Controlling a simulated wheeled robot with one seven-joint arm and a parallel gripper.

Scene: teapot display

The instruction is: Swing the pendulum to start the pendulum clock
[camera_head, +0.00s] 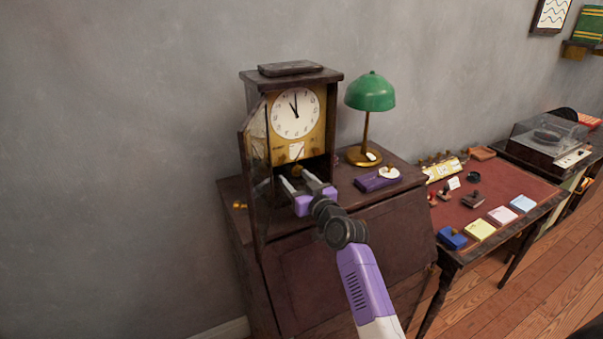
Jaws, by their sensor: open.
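The pendulum clock (274,93) stands on a dark wooden bureau, its white dial facing me. Its glass door (255,170) is swung open to the left. The pendulum shows only as a small brass-coloured part (297,170) low in the dark case, just above my gripper; the rest is hidden or too dark to make out. My gripper (293,180) is at the lower opening of the case. Its two pale fingers are apart and point in toward the pendulum. I cannot tell whether a finger touches it.
A green lamp (370,92) and a purple box (377,180) stand right of the clock on the bureau (335,255). A desk (517,187) with stamps and note pads stands further right.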

